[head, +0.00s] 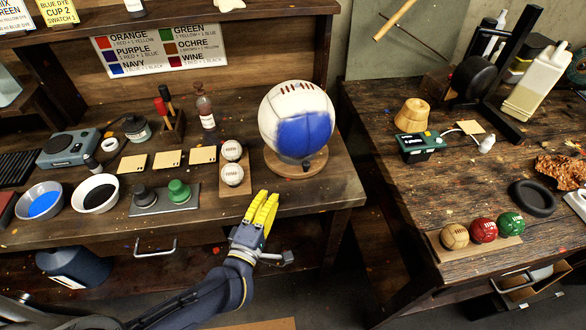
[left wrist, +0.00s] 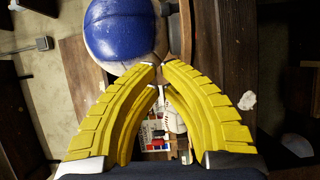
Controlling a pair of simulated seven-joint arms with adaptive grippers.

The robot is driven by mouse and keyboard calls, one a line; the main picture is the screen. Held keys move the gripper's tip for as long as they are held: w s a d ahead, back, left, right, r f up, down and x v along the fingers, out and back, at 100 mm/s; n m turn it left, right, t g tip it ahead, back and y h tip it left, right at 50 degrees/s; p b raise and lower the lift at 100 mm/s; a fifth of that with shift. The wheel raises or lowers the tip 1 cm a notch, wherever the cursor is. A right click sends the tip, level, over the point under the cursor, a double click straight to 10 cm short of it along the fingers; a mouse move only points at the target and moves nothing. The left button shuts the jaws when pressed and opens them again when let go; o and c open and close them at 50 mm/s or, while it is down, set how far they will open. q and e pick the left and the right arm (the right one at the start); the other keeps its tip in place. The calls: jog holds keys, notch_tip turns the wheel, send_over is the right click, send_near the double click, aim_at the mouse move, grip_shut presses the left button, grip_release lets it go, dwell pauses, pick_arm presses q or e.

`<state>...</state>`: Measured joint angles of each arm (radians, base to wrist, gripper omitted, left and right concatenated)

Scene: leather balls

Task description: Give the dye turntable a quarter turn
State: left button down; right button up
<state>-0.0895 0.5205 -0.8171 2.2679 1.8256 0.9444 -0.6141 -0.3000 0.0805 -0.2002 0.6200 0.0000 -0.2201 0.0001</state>
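The dye turntable (head: 318,168) is a round wooden disc near the right end of the left bench. A small dark knob (head: 305,165) sits at its front. A large white ball with a blue patch (head: 305,125) rests on it, blue side facing front. My left gripper (head: 268,196), with yellow fingers, is at the bench's front edge, left of and in front of the turntable and apart from it. In the left wrist view its fingertips (left wrist: 162,66) come together with nothing visible between them, and the blue ball (left wrist: 120,28) shows beyond. My right gripper is not in view.
Two small white balls (head: 232,150) stand on a wooden strip left of the turntable. A plate with a green knob (head: 179,190), dye bowls (head: 96,194) and a bottle (head: 206,112) lie further left. A gap separates the right bench (head: 375,150), which holds three small balls (head: 483,230).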

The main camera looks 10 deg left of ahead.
pick_arm(q)
jog(key=shift+w+a+f, duration=0.2)
jog(key=shift+f, duration=0.15)
jog(key=shift+w+d, duration=0.1)
jog(key=shift+w, duration=0.3)
jog(key=w, duration=0.2)
jog(key=w+d, duration=0.1)
jog(key=w, duration=0.5)
jog(key=shift+w+d+f, duration=0.15)
jog(key=shift+d, duration=0.1)
jog(key=shift+w+d+f, duration=0.1)
jog(key=shift+w+d, duration=0.8)
jog(key=shift+d, duration=0.2)
jog(key=shift+w+d, duration=0.4)
jog(key=shift+d, duration=0.15)
